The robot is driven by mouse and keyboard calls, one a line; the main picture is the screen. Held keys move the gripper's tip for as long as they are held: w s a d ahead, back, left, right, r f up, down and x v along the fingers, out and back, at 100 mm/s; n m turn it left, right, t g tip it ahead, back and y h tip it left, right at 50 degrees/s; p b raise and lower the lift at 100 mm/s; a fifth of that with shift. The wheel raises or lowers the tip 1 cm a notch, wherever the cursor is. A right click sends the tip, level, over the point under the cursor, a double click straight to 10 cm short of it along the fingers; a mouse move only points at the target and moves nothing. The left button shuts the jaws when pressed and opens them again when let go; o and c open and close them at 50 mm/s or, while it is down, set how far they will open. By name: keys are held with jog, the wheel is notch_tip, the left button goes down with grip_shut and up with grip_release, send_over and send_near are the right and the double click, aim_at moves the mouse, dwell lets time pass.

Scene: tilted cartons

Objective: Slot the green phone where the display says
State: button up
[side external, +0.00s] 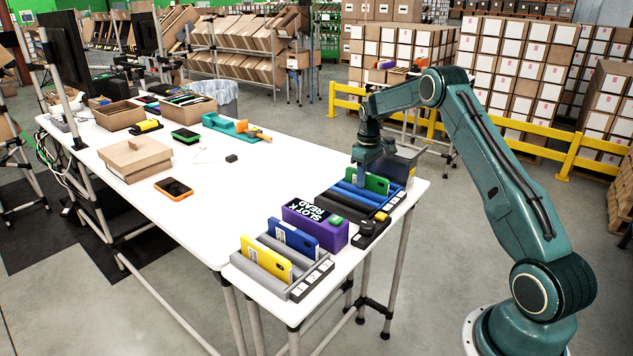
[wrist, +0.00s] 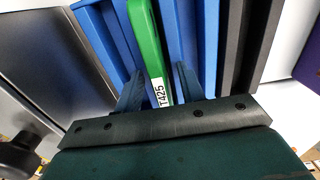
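The green phone (side external: 376,183) stands on edge in a slot of the blue rack (side external: 354,195). In the wrist view the phone (wrist: 145,35) carries a white label reading T425. My gripper (side external: 362,172) is over the blue rack, low at the phone. In the wrist view my gripper's fingers (wrist: 158,92) are apart, one on each side of the phone, with gaps showing. A purple box (side external: 315,228) has a dark display whose text appears to read "SLOT K" and "READ". A grey rack (side external: 290,288) with slots marked 1, 2, 3 holds a yellow phone (side external: 266,261) and a blue phone (side external: 294,238).
A black rack (side external: 345,213) lies between the blue rack and the purple box. A grey bin (side external: 400,165) stands behind the blue rack. An orange-edged phone (side external: 174,188), a closed carton (side external: 135,158) and other items lie on the white table, with clear space around them.

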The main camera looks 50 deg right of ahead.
notch_tip(320, 180, up, 14)
dwell(0.6)
jog(key=shift+f, duration=0.1)
dwell(0.4)
notch_tip(320, 180, up, 7)
dwell(0.9)
